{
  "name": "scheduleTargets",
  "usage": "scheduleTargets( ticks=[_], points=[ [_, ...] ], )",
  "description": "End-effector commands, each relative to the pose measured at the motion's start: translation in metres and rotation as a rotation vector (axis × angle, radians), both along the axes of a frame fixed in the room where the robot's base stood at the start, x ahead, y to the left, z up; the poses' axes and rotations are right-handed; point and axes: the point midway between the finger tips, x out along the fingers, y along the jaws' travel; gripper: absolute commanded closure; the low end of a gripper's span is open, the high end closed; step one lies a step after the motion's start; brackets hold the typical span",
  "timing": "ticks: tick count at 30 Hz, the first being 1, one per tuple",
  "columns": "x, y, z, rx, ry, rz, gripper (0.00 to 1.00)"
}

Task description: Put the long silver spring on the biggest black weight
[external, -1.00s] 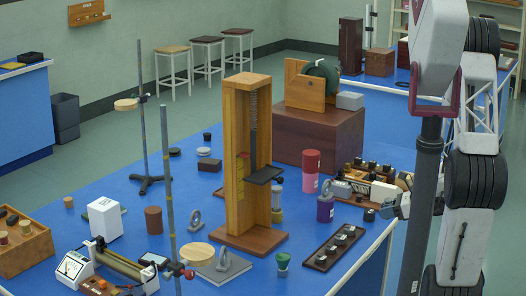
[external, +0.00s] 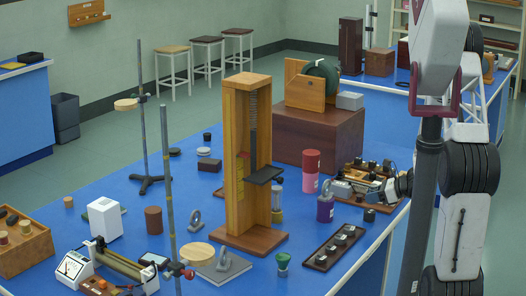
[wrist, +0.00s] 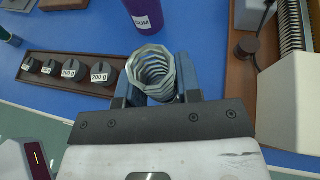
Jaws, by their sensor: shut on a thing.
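The long silver spring (wrist: 152,68) is between the two blue-grey fingers of my gripper (wrist: 154,86) in the wrist view. The gripper is shut on it. I look into its open coils nearly end-on. Several black weights stand in a row on a brown wooden rack (wrist: 55,87), left of the spring and apart from it. In the external view the rack (external: 320,262) lies near the table's right edge. My gripper (external: 350,187) is beyond it, partly lost among apparatus.
A purple cylinder (external: 325,209) stands close to the rack's far end, and it also shows in the wrist view (wrist: 146,14). A pink and red cylinder (external: 311,172) is behind it. A tall wooden stand (external: 236,165) rises to the left. Apparatus with coils (wrist: 291,25) is at the wrist view's right.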

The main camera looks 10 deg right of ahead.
Motion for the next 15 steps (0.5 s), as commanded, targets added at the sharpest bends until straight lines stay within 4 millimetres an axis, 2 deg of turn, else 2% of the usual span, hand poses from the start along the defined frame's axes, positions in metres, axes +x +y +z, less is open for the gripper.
scheduleTargets(
  ticks=[6,15],
  points=[
    [0.0143,-0.0002,-0.0017,0.0,0.0,0.0,0.9],
    [0.015,-0.0004,-0.0016,0.0,0.0,0.0,0.9]
  ],
)
